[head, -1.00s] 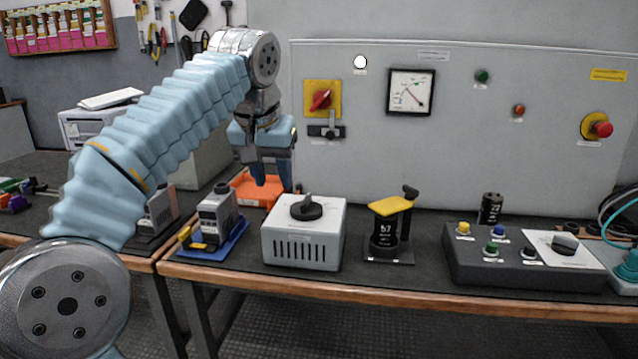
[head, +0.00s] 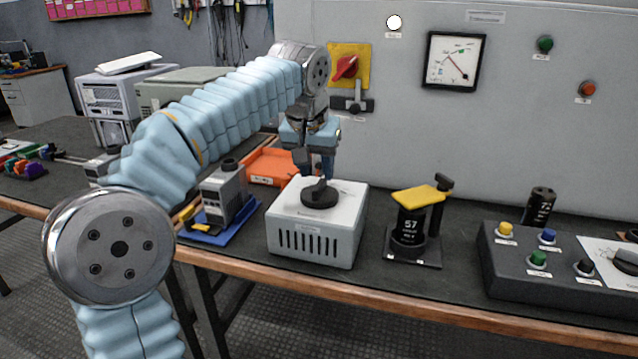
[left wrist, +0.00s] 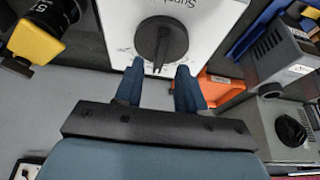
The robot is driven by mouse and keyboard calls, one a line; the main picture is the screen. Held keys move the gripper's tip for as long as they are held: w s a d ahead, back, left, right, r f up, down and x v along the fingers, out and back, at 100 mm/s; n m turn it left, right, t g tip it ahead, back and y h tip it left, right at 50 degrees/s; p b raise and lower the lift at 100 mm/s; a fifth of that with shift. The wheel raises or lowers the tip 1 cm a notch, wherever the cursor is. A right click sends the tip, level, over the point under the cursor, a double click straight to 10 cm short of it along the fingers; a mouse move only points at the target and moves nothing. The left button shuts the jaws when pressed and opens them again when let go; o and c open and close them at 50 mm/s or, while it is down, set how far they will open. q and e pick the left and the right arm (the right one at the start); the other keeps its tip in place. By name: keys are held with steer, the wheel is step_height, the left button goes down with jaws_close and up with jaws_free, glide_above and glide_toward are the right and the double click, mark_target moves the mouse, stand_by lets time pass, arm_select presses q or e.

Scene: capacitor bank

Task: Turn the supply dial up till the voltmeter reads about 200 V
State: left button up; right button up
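The supply dial (head: 319,193) is a black round knob with a raised grip bar, on top of a white vented supply box (head: 311,245). The voltmeter (head: 453,62) is a square black-framed gauge on the grey panel; its needle slants to the upper left, and its figures are too small to read. My left gripper (head: 314,168) points down just behind the dial. In the left wrist view, its two blue fingers (left wrist: 159,72) are apart and empty, with the dial (left wrist: 162,42) just beyond the tips, not between them. My right gripper is not in view.
A grey device on a blue tray (head: 222,230) stands left, and an orange tray (head: 270,166) lies behind. A button console (head: 555,265) is at the right. A red switch (head: 346,67) is on the panel.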

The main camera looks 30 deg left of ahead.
mark_target(319, 184)
arm_select(q)
steer(key=x, duration=0.4)
jaws_close()
